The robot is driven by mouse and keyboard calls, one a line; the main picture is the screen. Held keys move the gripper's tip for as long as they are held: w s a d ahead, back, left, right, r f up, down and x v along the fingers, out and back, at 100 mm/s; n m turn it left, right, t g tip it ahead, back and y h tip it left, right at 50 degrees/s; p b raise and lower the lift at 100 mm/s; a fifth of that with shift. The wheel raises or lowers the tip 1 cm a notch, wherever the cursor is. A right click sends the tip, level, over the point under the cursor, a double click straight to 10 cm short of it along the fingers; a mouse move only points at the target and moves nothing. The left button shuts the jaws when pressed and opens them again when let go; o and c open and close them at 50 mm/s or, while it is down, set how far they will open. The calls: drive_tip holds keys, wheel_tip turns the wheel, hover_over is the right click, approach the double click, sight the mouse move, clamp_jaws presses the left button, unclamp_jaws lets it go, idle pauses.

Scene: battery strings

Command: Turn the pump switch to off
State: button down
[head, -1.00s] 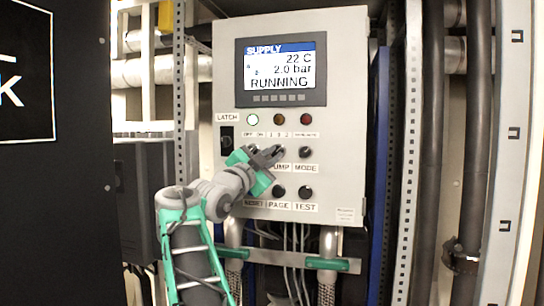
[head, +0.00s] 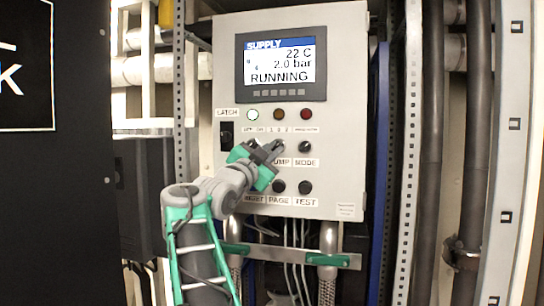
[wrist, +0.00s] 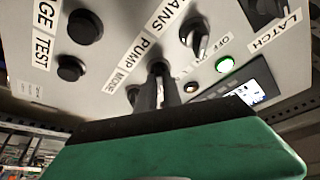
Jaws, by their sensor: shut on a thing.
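The grey control panel (head: 337,120) fills the middle of the head view. My gripper (head: 275,148) is at its middle row, in front of the pump switch. In the wrist view, my gripper's dark fingers (wrist: 166,92) are shut on the black pump switch (wrist: 158,68), beside the "PUMP" label (wrist: 140,47). The fingers hide most of the knob, so I cannot tell its exact angle. The label is partly covered in the head view (head: 281,162). The display (head: 281,62) reads SUPPLY, 22 C, 2.0 bar, RUNNING.
The mains switch (wrist: 199,38) is close beside my gripper. The mode knob (head: 305,147) is to the right; the page (head: 278,187) and test (head: 305,187) knobs are below. A latch switch (head: 226,136) is at left. A green lamp (head: 252,114) is lit.

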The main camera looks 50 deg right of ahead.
drive_tip(key=shift+s+d+f+n+t+b, duration=0.1)
drive_tip(key=shift+n+t+b, duration=0.8)
drive_tip(key=shift+n, duration=0.8)
drive_tip(key=shift+s+a+n+t+b, duration=0.1)
drive_tip(key=shift+n+t+b, duration=0.8)
drive_tip(key=shift+n, duration=0.8)
drive_tip(key=shift+s+d+f+n+t+b, duration=0.1)
drive_tip(key=shift+n+t+b, duration=0.6)
drive_tip(key=shift+n+b, duration=0.7)
drive_tip(key=shift+r+n+y, duration=0.1)
drive_tip(key=shift+n+y, duration=0.2)
drive_tip(key=shift+n, duration=0.3)
drive_tip(key=c, duration=1.5)
unclamp_jaws()
